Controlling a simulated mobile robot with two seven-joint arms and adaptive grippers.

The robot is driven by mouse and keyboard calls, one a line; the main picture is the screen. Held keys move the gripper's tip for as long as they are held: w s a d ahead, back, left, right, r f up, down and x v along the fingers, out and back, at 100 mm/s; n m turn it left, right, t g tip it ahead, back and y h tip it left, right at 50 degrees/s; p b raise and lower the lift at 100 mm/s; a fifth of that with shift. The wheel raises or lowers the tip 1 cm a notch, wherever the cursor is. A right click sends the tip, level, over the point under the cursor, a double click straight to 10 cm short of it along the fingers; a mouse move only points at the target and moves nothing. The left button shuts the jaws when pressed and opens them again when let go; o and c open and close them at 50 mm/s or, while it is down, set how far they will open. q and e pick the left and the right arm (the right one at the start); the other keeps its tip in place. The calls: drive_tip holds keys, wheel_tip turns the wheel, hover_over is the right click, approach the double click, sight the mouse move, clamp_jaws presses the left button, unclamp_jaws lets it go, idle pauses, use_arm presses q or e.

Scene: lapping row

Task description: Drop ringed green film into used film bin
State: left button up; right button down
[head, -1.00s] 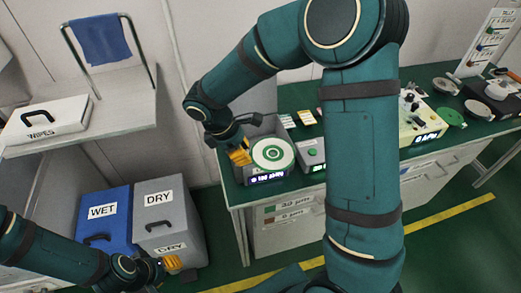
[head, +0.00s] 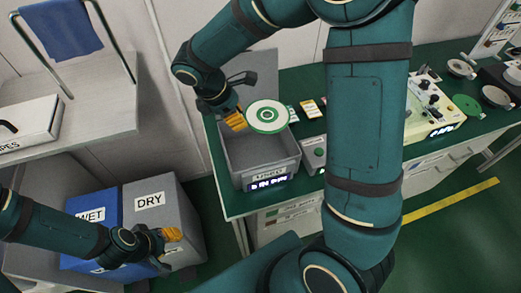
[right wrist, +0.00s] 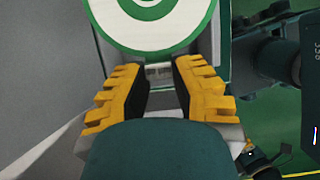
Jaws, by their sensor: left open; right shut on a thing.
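The film (head: 268,115) is a white disc with a green rim and a green inner ring. My right gripper (head: 238,121) is shut on its edge and holds it up in the air. It appears in front of the bin's back right part. In the right wrist view the film (right wrist: 152,38) is beyond the fingers (right wrist: 160,85), cut by the top edge. The open grey bin (head: 268,165) on the green bench has a lit label too blurred to read; its visible inside looks empty. My left gripper (head: 176,240) is open and empty near the DRY bin.
The blue WET bin (head: 94,235) and grey DRY bin (head: 185,205) stand low at left. A small grey box (head: 314,152) is right of the open bin. A bench machine (head: 430,108) stands further right. A cart shelf (head: 95,125) is at upper left.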

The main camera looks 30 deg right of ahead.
wheel_tip(320, 180, down, 4)
drive_tip(key=b, duration=0.3)
drive_tip(key=shift+f, duration=0.25)
drive_tip(key=c, duration=0.8)
unclamp_jaws()
drive_tip(key=v, duration=1.2)
